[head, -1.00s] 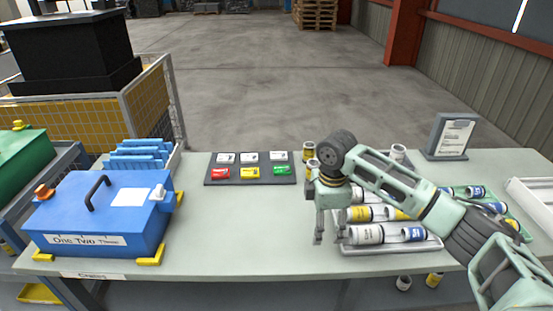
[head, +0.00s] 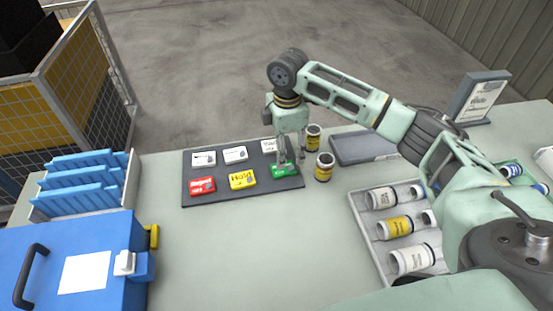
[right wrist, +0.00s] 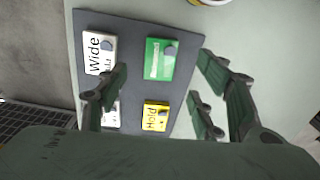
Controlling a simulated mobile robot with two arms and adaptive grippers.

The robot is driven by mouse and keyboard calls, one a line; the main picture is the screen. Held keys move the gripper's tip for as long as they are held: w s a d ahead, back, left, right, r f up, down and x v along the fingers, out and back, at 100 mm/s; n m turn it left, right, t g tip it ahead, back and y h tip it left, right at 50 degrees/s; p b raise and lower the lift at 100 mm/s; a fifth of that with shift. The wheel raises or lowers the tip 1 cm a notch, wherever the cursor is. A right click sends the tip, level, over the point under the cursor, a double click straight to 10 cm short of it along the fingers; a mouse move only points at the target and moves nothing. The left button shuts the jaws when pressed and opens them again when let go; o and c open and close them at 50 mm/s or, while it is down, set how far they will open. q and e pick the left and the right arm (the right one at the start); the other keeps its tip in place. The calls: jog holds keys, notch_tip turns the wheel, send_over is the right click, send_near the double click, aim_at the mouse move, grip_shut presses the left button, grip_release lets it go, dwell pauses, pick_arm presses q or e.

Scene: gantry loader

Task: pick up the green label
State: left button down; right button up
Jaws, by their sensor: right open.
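The green label (head: 284,170) lies at the right end of the front row on the dark mat (head: 222,191), partly hidden by my gripper in the head view. In the right wrist view the green label (right wrist: 159,60) lies flat, with a grey round spot on it. My right gripper (head: 290,160) is open and empty above the label. In the right wrist view its fingers (right wrist: 155,100) stand apart, with the label's place on the mat beyond and between them. My left gripper is not in view.
A yellow label (head: 242,179), a red label (head: 202,185) and white labels (head: 235,154) share the mat. Yellow-banded jars (head: 325,168) stand close to its right. A bottle tray (head: 377,238) is farther right, a blue box (head: 75,262) at left. Table front of the mat is clear.

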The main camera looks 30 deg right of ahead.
jog(key=shift+s+f, duration=0.35)
jog(key=shift+f, duration=0.5)
jog(key=f, duration=0.1)
jog(key=f+p, duration=0.1)
jog(key=f, duration=0.2)
jog(key=shift+w+f, duration=0.3)
jog(key=shift+f, duration=0.35)
jog(key=c, duration=1.2)
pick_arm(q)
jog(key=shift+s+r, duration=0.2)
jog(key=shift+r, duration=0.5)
pick_arm(e)
jog(key=shift+o, duration=0.2)
jog(key=shift+r, duration=0.1)
